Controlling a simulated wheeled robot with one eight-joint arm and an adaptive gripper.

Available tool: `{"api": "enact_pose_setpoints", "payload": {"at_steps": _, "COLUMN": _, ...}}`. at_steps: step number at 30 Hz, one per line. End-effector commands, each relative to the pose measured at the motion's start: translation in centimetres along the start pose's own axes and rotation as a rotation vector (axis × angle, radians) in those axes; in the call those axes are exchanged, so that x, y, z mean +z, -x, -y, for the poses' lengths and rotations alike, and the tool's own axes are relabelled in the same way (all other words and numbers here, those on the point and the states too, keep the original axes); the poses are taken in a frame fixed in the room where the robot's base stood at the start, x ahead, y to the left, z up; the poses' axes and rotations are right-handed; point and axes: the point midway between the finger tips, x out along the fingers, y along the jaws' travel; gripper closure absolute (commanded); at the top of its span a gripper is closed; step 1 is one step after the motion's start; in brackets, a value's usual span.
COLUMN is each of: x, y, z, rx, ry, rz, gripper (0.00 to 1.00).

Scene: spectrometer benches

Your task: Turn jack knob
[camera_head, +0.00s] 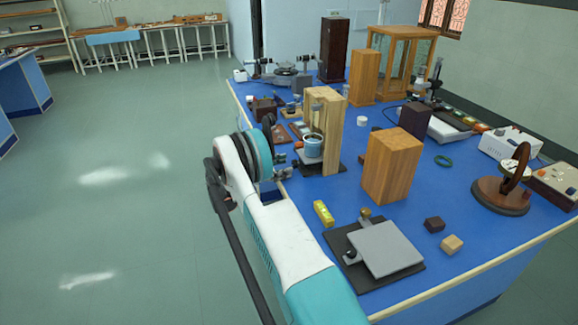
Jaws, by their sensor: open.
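A low jack with a flat grey top plate (385,248) sits on a dark base near the bench's front edge. A brass knob (366,214) is at its back edge, and a dark knob (350,257) is on its left side. A second small platform, perhaps another jack, carries a blue-grey cup (313,145) beside an upright wooden block (333,125). My gripper (284,173) is small and partly hidden past my white and teal arm, at the bench's left edge, close to the cup's platform. It is open; I cannot tell whether it touches anything.
A tall wooden block (392,165) stands right of the cup. A brown wheel stand (505,190) is at the right. Floor (120,220) left of the bench is clear.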

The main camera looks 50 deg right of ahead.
Motion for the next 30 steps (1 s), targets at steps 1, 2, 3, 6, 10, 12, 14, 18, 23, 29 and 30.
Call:
{"api": "enact_pose_setpoints", "payload": {"at_steps": 1, "x": 0.0, "y": 1.2, "z": -0.1, "rx": 0.003, "ry": 0.0, "rz": -0.001, "gripper": 0.51}}
{"api": "enact_pose_setpoints", "payload": {"at_steps": 2, "x": 0.0, "y": 1.9, "z": -0.1, "rx": 0.003, "ry": 0.0, "rz": -0.001, "gripper": 0.51}}
{"api": "enact_pose_setpoints", "payload": {"at_steps": 3, "x": 0.0, "y": 2.8, "z": -0.1, "rx": 0.003, "ry": 0.0, "rz": -0.001, "gripper": 0.51}}
{"api": "enact_pose_setpoints", "payload": {"at_steps": 6, "x": 0.0, "y": 4.8, "z": -0.1, "rx": 0.003, "ry": 0.0, "rz": -0.001, "gripper": 0.51}}
{"api": "enact_pose_setpoints", "payload": {"at_steps": 10, "x": 0.0, "y": 6.8, "z": 0.0, "rx": 0.002, "ry": 0.0, "rz": 0.0, "gripper": 0.51}}
{"api": "enact_pose_setpoints", "payload": {"at_steps": 12, "x": 0.0, "y": 7.6, "z": -0.1, "rx": 0.001, "ry": 0.0, "rz": 0.0, "gripper": 0.51}}
{"api": "enact_pose_setpoints", "payload": {"at_steps": 14, "x": 0.0, "y": 8.1, "z": -0.1, "rx": 0.001, "ry": 0.0, "rz": 0.0, "gripper": 0.51}}
{"api": "enact_pose_setpoints", "payload": {"at_steps": 18, "x": 0.0, "y": 8.8, "z": 0.0, "rx": 0.0, "ry": 0.0, "rz": 0.0, "gripper": 0.51}}
{"api": "enact_pose_setpoints", "payload": {"at_steps": 23, "x": 0.0, "y": 8.8, "z": 0.0, "rx": 0.0, "ry": 0.0, "rz": 0.0, "gripper": 0.51}}
{"api": "enact_pose_setpoints", "payload": {"at_steps": 29, "x": 0.1, "y": 9.0, "z": -0.1, "rx": 0.0, "ry": 0.036, "rz": 0.0, "gripper": 0.62}}
{"api": "enact_pose_setpoints", "payload": {"at_steps": 30, "x": 0.2, "y": 9.2, "z": -0.1, "rx": 0.0, "ry": 0.074, "rz": 0.0, "gripper": 0.62}}
